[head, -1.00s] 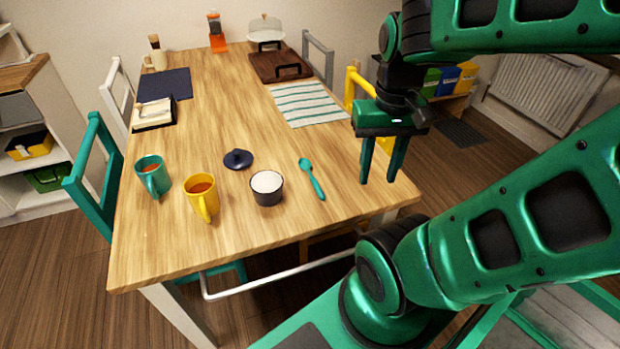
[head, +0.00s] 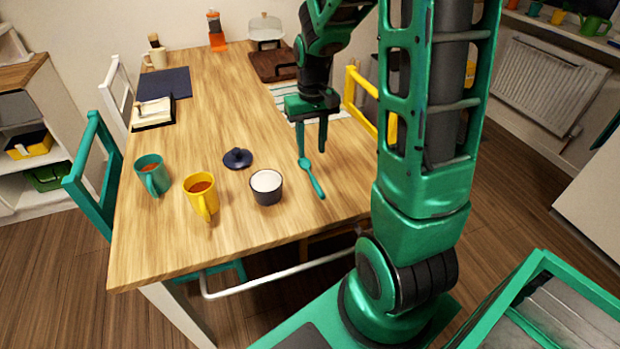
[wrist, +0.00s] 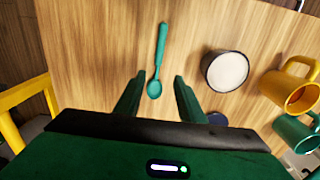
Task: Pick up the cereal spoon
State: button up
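The teal cereal spoon (head: 312,179) lies on the table near its front right part, its bowl toward the back and its handle toward the front edge. My gripper (head: 311,151) is above the table over the bowl end of the spoon, fingers pointing down and apart. In the wrist view the spoon (wrist: 160,60) shows whole, with its bowl near the gap between the fingertips of my open, empty gripper (wrist: 157,82). The spoon appears below the fingers, not held.
A dark bowl with white contents (head: 266,188) stands left of the spoon. Further left are a dark blue lid (head: 237,159), a yellow mug (head: 201,196) and a teal mug (head: 153,175). A yellow chair (head: 372,103) stands at the table's right side.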

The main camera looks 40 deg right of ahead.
send_over(313, 178)
jog(key=f, duration=0.5)
jog(key=shift+w, duration=0.4)
jog(key=shift+s+f, duration=0.15)
jog(key=shift+f, duration=1.15)
jog(key=shift+s+f, duration=0.15)
jog(key=shift+f, duration=1.1)
grip_shut()
